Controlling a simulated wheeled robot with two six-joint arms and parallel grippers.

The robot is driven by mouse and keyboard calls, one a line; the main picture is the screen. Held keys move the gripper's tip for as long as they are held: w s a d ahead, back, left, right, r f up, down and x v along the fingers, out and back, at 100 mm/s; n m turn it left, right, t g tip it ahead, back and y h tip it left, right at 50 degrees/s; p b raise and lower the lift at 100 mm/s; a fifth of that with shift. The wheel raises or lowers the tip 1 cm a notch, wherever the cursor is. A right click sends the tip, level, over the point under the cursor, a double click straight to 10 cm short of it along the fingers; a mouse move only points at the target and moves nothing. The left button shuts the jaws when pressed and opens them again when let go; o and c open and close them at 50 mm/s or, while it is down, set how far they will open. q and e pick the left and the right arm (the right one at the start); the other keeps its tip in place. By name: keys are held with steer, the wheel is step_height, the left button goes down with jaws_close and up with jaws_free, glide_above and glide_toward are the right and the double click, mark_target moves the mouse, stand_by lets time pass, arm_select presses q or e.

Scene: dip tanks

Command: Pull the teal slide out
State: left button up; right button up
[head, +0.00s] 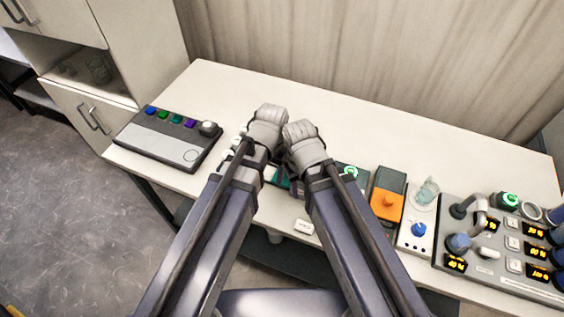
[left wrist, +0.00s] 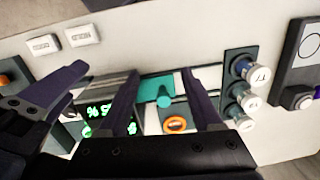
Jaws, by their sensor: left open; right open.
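The teal slide (left wrist: 157,88) is a flat teal plate with a round knob, set in a pale track on a panel in the left wrist view. In the head view only a small teal part (head: 282,178) shows between my forearms. My left gripper (left wrist: 160,75) is open, with one dark finger on each side of the slide and its knob. I cannot tell whether the fingers touch it. My right gripper (left wrist: 68,90) shows partly at the left of the left wrist view, open, beside the panel. In the head view my arms hide most of both grippers and the panel.
Beside the slide are an orange ring (left wrist: 175,124), a green-lit display (left wrist: 100,118) and a block of round knobs (left wrist: 243,85). A grey button box (head: 168,138) stands left. An orange-topped unit (head: 387,200) and gauge panel (head: 505,245) stand right. The table's back strip is clear.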

arm_select(q)
steer(key=w+d, duration=0.1)
steer(key=w, duration=0.1)
steer(key=w+d+m, duration=0.1)
steer(key=w, duration=0.2)
steer(key=w+d+r+m+p, duration=0.1)
steer(key=w, duration=0.1)
steer(key=shift+w+d+r+h, duration=0.1)
steer(key=shift+w+d+h, duration=0.15)
steer(key=shift+w+h, duration=0.15)
arm_select(e)
steer(key=shift+w+a+r, duration=0.1)
steer(key=shift+r, duration=0.4)
arm_select(q)
steer(key=shift+f, duration=0.2)
arm_select(e)
steer(key=shift+f, duration=0.1)
arm_select(q)
step_height(320, 180, down, 8)
steer(key=b, duration=0.8)
steer(key=shift+r, duration=0.2)
arm_select(e)
step_height(320, 180, down, 8)
steer(key=shift+r, duration=0.2)
arm_select(q)
steer(key=shift+c, duration=0.2)
arm_select(e)
steer(key=shift+r, duration=0.1)
arm_select(q)
jaws_close()
